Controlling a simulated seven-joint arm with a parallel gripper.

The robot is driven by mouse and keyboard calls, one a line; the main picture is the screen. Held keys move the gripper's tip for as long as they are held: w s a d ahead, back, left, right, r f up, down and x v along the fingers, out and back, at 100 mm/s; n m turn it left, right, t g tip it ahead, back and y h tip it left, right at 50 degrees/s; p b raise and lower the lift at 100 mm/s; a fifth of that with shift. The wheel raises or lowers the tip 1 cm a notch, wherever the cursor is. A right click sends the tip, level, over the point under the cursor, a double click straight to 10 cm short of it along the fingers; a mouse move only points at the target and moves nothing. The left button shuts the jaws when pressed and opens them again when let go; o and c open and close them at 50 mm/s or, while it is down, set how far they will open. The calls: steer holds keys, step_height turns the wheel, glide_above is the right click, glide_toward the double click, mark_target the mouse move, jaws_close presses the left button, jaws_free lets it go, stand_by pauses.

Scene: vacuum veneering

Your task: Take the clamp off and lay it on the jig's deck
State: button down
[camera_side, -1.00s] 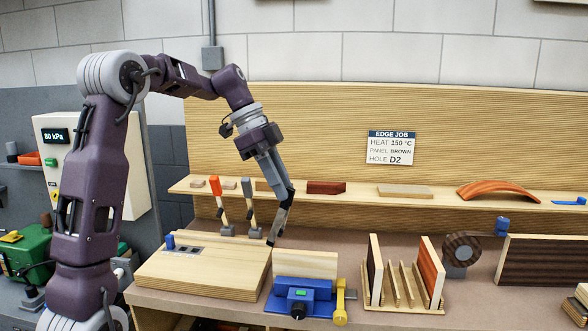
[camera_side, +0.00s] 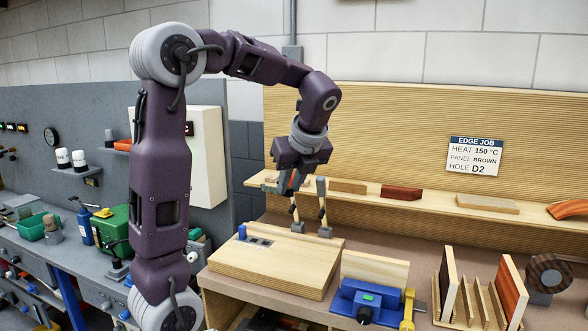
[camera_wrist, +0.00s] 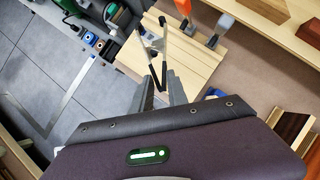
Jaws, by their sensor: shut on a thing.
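A yellow clamp (camera_side: 408,310) stands upright at the right end of the blue jig (camera_side: 355,308), in the side view. A pale board (camera_side: 375,270) stands on edge along the jig's back. My gripper (camera_side: 288,184) is over the back of the pale wooden box, up and left of the jig and well apart from the clamp. In the wrist view my gripper (camera_wrist: 162,88) is shut on a slim, tong-like thing (camera_wrist: 162,45) with two pale and dark legs.
The wooden box (camera_side: 275,262) is left of the jig. Two upright handled tools stand behind it, one grey-topped (camera_side: 321,190). A slotted rack (camera_side: 478,310) of boards stands right of the jig. A shelf (camera_side: 430,205) runs along the back.

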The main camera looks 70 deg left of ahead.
step_height(320, 180, down, 16)
steer(key=y, duration=0.2)
steer(key=shift+r, duration=0.25)
steer(key=shift+d+f, duration=0.1)
steer(key=shift+f, duration=3.35)
steer(key=c, duration=0.8)
jaws_free()
steer(key=shift+c, duration=0.2)
steer(key=o, duration=0.6)
steer(key=shift+c, duration=0.2)
